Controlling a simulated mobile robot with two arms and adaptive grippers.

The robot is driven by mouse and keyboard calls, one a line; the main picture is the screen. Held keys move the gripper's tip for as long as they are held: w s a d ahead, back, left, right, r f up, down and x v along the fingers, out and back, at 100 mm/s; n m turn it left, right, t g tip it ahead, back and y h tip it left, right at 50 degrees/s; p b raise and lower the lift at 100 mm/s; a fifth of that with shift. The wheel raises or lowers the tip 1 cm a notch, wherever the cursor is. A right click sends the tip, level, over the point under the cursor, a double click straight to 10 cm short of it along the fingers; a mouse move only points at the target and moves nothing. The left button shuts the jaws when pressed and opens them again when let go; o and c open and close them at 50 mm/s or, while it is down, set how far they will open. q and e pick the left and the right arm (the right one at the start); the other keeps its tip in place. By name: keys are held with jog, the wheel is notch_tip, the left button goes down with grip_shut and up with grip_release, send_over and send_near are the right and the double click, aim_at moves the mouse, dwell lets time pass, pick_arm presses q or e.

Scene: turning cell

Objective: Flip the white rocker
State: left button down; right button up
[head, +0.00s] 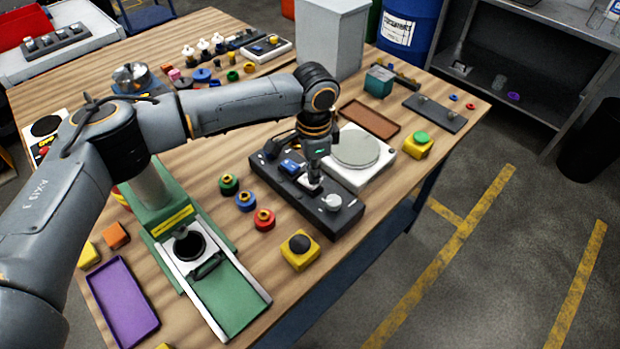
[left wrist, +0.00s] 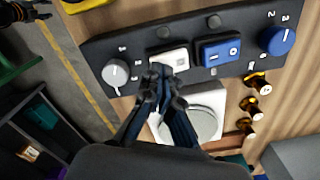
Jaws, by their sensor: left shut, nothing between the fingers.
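The dark control panel (head: 345,219) lies on the wooden bench and also shows in the left wrist view (left wrist: 140,55). Its white rocker (left wrist: 176,57) sits between a white knob (left wrist: 116,72) and a blue rocker (left wrist: 220,50). My left gripper (left wrist: 161,76) is shut and empty, pointing down with its fingertips at the white rocker's edge; I cannot tell if they touch. In the head view the left gripper (head: 313,181) partly hides the rocker. A dark gripper-like part, probably my right gripper (left wrist: 22,12), shows at the left wrist view's top left corner; its fingers are unclear.
A blue knob (left wrist: 277,40) is at the panel's far end. A white device with a round grey plate (head: 356,148) stands close behind the panel. Green, blue and red buttons (head: 264,220) and a yellow box with a black button (head: 300,248) stand in front.

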pick_arm(q)
jog(key=shift+f, duration=0.6)
dwell(0.3)
notch_tip(320, 180, up, 7)
jog(key=p, duration=0.7)
dwell(0.4)
jog(key=shift+s, duration=0.1)
